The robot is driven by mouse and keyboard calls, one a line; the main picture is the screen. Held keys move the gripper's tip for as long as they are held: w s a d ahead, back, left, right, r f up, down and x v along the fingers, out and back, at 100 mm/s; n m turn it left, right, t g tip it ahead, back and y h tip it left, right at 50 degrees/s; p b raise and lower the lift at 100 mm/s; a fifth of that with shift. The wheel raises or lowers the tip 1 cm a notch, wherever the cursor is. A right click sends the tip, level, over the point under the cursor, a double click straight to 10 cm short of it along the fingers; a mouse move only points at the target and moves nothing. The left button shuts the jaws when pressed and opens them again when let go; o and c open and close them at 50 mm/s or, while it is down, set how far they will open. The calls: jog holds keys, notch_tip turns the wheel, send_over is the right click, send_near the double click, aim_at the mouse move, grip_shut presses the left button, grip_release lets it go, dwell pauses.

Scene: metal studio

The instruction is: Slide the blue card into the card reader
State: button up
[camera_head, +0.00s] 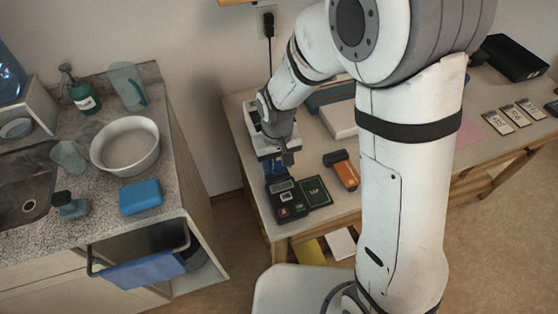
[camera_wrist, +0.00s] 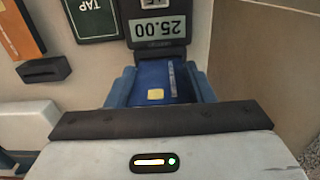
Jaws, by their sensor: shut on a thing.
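The card reader (camera_head: 289,203) is a dark terminal at the near left corner of the wooden table. In the wrist view its display (camera_wrist: 158,28) reads 25.00 upside down. My gripper (camera_head: 277,158) is just behind the reader, pointing down. It is shut on the blue card (camera_wrist: 150,78), which has a gold chip and lies between the blue fingers (camera_wrist: 160,90). The card's far edge is close to the reader's near edge in the wrist view. I cannot tell whether it touches or enters the slot. In the head view the gripper mostly hides the card.
A dark green TAP pad (camera_head: 315,191) sits right beside the reader. An orange and black device (camera_head: 344,170) lies further right. A grey counter (camera_head: 90,215) with a white bowl (camera_head: 125,146) and blue sponge (camera_head: 141,197) stands left, across a gap.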

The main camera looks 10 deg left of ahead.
jog(key=shift+f+b, duration=1.1)
jog(key=shift+f, duration=0.3)
jog(key=o, duration=1)
jog(key=shift+r, duration=3.9)
